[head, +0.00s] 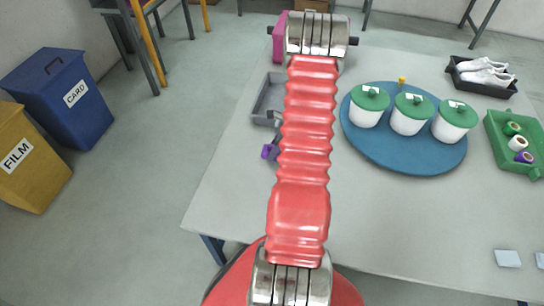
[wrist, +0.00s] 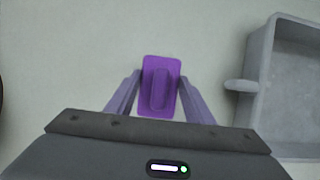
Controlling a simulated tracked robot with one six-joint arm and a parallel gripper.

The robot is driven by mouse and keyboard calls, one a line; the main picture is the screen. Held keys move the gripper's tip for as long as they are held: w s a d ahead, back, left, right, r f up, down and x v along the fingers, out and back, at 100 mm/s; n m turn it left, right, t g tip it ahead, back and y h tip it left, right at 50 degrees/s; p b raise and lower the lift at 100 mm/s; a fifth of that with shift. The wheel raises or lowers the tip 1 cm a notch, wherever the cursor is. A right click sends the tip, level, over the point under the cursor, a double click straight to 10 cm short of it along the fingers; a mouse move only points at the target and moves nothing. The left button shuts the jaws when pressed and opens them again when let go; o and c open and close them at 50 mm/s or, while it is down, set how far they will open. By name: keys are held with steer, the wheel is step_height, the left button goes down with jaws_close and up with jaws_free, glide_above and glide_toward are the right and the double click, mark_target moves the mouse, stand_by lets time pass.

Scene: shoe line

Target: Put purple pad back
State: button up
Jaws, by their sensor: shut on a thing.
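The purple pad (wrist: 161,88) shows in the wrist view as a flat rounded rectangle with a raised grip along its middle. My gripper (wrist: 161,96) is shut on it, with one finger on each side. In the head view the purple pad (head: 269,152) is a small patch left of my red arm, over the table, partly hidden by the arm. A grey tray (head: 262,103) lies just beyond the pad in the head view. The grey tray (wrist: 256,85) is at the right in the wrist view, apart from the pad. What the tray holds is mostly hidden.
A round blue mat (head: 400,158) with lidded white pots (head: 408,118) lies right of my arm. A green tray (head: 496,130) with spools and a dark crate (head: 460,82) with white shoes are farther right. The table's front left is clear.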

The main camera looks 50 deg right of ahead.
steer(key=shift+f, duration=0.1)
steer(key=shift+f, duration=1.8)
steer(key=o, duration=1.1)
steer(key=v, duration=1.2)
steer(key=shift+s, duration=0.1)
